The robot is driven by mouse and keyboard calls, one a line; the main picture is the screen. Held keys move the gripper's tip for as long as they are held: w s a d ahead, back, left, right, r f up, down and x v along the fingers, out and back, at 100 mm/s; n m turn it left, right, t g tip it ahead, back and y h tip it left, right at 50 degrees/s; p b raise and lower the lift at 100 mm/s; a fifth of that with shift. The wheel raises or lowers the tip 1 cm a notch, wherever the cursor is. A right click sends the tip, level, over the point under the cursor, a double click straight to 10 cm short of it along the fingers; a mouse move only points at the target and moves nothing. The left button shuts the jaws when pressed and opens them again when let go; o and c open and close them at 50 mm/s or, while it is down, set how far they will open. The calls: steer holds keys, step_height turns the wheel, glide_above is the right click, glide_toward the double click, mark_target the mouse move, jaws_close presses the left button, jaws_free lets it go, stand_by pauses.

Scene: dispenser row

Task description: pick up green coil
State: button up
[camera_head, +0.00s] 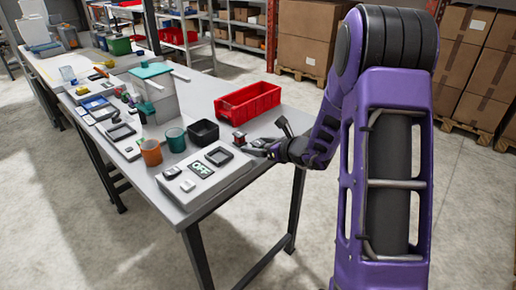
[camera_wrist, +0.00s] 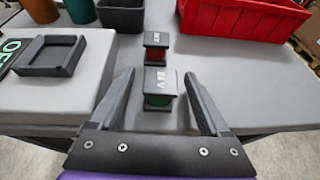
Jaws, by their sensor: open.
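The green coil (camera_wrist: 158,101) stands upright on the grey tabletop in the wrist view, with a dark square cap and a dark base. Lettering on its cap is hard to read. My gripper (camera_wrist: 159,73) is open, with one finger on each side of the green coil and gaps showing between fingers and coil. In the head view my gripper (camera_head: 262,147) is low at the right edge of the table; I cannot clearly make out the green coil there.
A similar red coil (camera_wrist: 157,53) stands just beyond the green one. A red bin (camera_wrist: 245,17) is behind to the right. A grey dispenser (camera_head: 201,176) with an OFF display is to the left. Orange (camera_head: 151,152) and teal (camera_head: 176,140) cups and a black box (camera_head: 203,132) stand nearby.

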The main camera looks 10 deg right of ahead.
jaws_close()
steer(key=shift+r, duration=0.1)
